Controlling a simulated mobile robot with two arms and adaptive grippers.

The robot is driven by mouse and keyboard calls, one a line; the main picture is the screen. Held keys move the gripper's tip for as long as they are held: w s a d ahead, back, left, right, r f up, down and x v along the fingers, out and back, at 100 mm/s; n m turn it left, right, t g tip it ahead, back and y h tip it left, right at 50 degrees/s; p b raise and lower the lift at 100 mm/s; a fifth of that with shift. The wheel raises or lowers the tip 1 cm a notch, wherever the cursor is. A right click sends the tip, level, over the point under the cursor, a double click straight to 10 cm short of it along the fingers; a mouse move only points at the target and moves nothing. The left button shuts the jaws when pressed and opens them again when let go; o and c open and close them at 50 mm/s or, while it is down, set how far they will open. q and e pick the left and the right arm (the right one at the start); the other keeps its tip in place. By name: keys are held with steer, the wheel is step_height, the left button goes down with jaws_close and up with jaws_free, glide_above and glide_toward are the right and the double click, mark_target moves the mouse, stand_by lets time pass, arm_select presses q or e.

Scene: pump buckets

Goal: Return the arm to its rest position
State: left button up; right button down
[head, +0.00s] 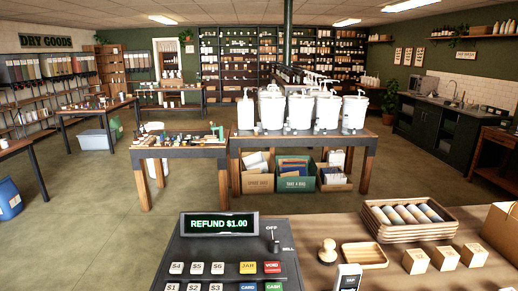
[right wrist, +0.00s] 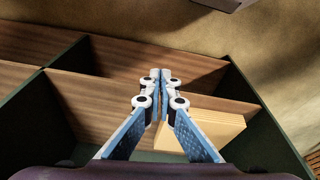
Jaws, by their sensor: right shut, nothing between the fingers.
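My right gripper (right wrist: 160,77) shows in the right wrist view, with its blue pads and white knuckles. Its fingertips meet, and nothing is between them. It is over an open wooden unit with dark green sides (right wrist: 258,130) and compartments. A pale yellow block or stack (right wrist: 212,130) lies in the compartment behind the right finger. Whether the gripper touches the unit cannot be told. Neither gripper shows in the head view, and my left gripper is in no view.
A register (head: 235,255) reading "REFUND $1.00" stands on the front counter. Right of it are stacked trays (head: 455,228), a stamp (head: 327,251) and several wooden blocks (head: 445,258). Tables with pump buckets (head: 300,110) stand farther back. Open floor (head: 100,200) lies at left.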

steer(key=s+f+b, duration=0.2)
steer(key=s+f, duration=0.2)
steer(key=f, duration=1.1)
steer(key=s+d+f+g+b, duration=0.1)
steer(key=s+d+f+b, duration=0.2)
steer(key=s+f, duration=1.3)
step_height(320, 180, down, 2)
steer(key=shift+d+f+g+b, duration=0.1)
steer(key=shift+d+g+b, duration=0.1)
steer(key=shift+g+b, duration=0.35)
